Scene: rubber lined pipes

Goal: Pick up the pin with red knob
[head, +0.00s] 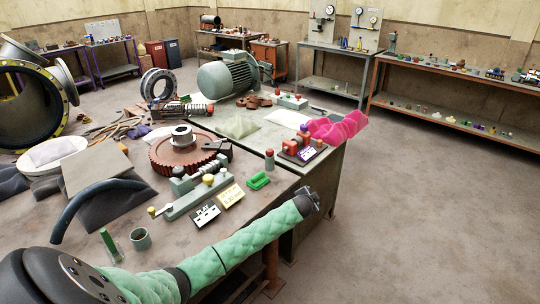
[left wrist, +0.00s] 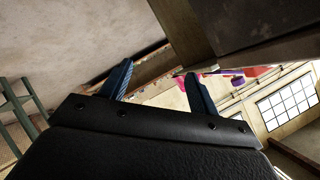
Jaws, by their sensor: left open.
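Other red knobs show on a grey block (head: 291,102) further back; I cannot tell for sure which one is the task's pin. My left gripper (head: 309,200) reaches in on a green-sleeved arm, in front of and to the right of the pin, past the bench edge. In the left wrist view its two dark fingers (left wrist: 160,78) are apart with nothing between them. My right gripper is not in view.
A fixture with red and purple parts (head: 302,149) and a pink cloth (head: 338,127) lie on the bench's far right. A green tray (head: 259,180), yellow card (head: 231,195) and grey clamp fixture (head: 184,203) lie nearby. The floor to the right is clear.

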